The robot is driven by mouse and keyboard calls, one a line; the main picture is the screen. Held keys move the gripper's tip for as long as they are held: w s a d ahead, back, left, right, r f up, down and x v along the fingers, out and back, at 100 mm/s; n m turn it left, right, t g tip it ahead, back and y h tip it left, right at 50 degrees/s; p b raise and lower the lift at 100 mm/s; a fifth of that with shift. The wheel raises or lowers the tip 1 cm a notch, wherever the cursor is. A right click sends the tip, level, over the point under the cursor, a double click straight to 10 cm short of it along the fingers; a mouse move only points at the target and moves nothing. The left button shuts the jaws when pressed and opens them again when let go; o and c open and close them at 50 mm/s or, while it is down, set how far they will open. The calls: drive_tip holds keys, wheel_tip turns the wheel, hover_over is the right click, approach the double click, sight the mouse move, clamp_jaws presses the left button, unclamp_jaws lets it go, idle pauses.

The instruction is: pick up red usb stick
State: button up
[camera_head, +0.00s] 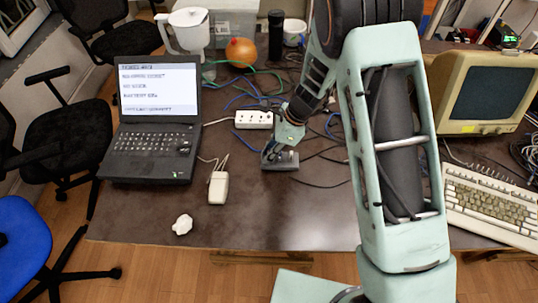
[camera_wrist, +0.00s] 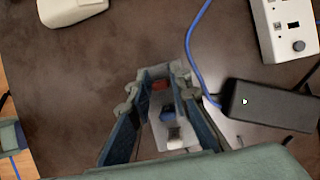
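In the wrist view, a red piece (camera_wrist: 160,84), which looks like the red USB stick, shows between my fingertips. A blue piece (camera_wrist: 167,116) and a silver and dark piece (camera_wrist: 174,133) show nearer the camera, over a pale grey base (camera_wrist: 188,142). My gripper (camera_wrist: 162,74) points down with a gap between its fingers, one on each side of the red piece. I cannot tell whether they touch it. In the head view, my gripper (camera_head: 280,155) is low over the table; the red piece is not distinguishable there.
A black adapter (camera_wrist: 265,105) and blue cable (camera_wrist: 192,50) lie right of the fingers in the wrist view. A white power strip (camera_head: 254,120), laptop (camera_head: 153,115), white adapter (camera_head: 218,188) and crumpled white piece (camera_head: 182,225) are on the table (camera_head: 270,222). Its front middle is clear.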

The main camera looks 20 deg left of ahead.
drive_tip(key=c, duration=0.4)
